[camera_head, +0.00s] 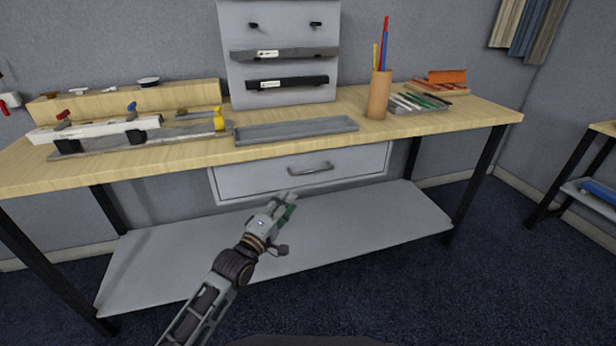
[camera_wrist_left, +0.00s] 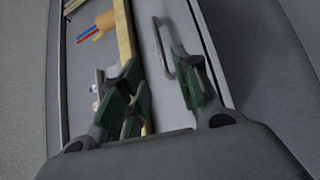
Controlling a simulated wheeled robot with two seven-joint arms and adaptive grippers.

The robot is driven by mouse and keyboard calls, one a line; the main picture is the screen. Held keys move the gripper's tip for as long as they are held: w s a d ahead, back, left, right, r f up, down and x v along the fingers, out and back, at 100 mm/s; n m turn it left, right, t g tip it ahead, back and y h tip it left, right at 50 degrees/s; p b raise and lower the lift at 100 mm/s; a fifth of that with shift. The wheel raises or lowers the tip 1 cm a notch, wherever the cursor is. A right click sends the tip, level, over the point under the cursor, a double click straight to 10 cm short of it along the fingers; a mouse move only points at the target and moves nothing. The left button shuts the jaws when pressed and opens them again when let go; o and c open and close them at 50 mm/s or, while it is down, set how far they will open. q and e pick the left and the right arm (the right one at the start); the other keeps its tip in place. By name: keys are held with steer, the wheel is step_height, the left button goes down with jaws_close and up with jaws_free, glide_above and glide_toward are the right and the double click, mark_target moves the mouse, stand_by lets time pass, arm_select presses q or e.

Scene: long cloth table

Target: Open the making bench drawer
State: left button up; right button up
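The making bench (camera_head: 190,158) has a light wood top on black legs. Its pale grey drawer (camera_head: 240,180) hangs under the top near the middle, with its front level under the bench edge, and looks shut. A grey bar handle (camera_head: 311,168) is on the drawer front; it also shows in the left wrist view (camera_wrist_left: 162,48). My left gripper (camera_head: 288,205) is in front of and below the drawer, left of the handle. In the left wrist view its green-padded fingers (camera_wrist_left: 165,92) are apart, with the handle beyond them. I see no contact with the handle. My right gripper is not in view.
A grey lower shelf (camera_head: 360,225) spans beneath the drawer. On the bench top stand a grey tray (camera_head: 296,129), a pencil cup (camera_head: 378,95), a flat tray of pens (camera_head: 418,103) and a clamped fixture (camera_head: 95,132). Dark carpet in front is clear.

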arm_select(q)
steer(key=shift+w+d, duration=0.1)
steer(key=shift+w, duration=0.05)
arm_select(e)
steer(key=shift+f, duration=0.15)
arm_select(q)
steer(key=b, duration=0.4)
glide_toward(308, 176)
steer(key=shift+w+d+r, duration=1.35)
steer(key=shift+d+r, duration=0.65)
steer(key=shift+r, duration=0.3)
steer(key=shift+w+d+r, duration=0.1)
steer(key=shift+w+d, duration=0.15)
steer(key=shift+w, duration=0.2)
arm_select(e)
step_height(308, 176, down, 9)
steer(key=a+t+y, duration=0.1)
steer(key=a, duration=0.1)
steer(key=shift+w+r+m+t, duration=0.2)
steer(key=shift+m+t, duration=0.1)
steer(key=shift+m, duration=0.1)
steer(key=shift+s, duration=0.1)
